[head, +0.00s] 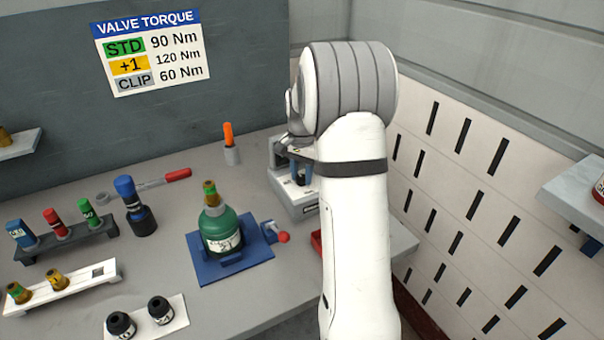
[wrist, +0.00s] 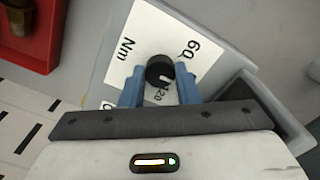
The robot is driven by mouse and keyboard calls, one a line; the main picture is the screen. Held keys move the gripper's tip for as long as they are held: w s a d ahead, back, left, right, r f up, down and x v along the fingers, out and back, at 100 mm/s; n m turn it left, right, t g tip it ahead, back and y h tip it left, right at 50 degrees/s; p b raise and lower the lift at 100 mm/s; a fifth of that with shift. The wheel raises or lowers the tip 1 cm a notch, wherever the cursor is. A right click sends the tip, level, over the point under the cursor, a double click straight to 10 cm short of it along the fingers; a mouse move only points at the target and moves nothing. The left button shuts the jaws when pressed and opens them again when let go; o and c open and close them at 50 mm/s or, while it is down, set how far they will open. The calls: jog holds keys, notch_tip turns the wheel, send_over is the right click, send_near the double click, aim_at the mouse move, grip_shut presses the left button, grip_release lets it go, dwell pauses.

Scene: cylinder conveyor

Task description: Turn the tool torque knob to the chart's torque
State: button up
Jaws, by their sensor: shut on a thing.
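The tool's black torque knob (wrist: 159,70) sits on a white dial plate (wrist: 118,68) marked 60, 120 and Nm in the wrist view. My gripper (wrist: 160,75) has its blue fingers on either side of the knob, shut on it. A white mark on the knob faces the lower right, roughly toward the 120; its exact reading is hard to tell. In the head view the grey tool station (head: 291,200) is partly hidden behind my arm. The wall chart (head: 152,52) reads STD 90 Nm, +1 120 Nm, CLIP 60 Nm.
A green cylinder (head: 220,232) with a brass, green-banded valve stands in a blue cradle (head: 205,272). Left of it are a blue-and-black tool (head: 135,205), a red-handled wrench (head: 165,180) and racks of small parts. A red tray (wrist: 42,35) lies beside the station.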

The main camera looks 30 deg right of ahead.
aim_at(301, 177)
jog(key=shift+m, duration=0.3)
dwell(0.4)
jog(key=o, duration=1)
jog(key=shift+c, duration=0.2)
notch_tip(301, 177, up, 8)
jog(key=shift+f+b, duration=0.1)
jog(key=shift+b, duration=0.2)
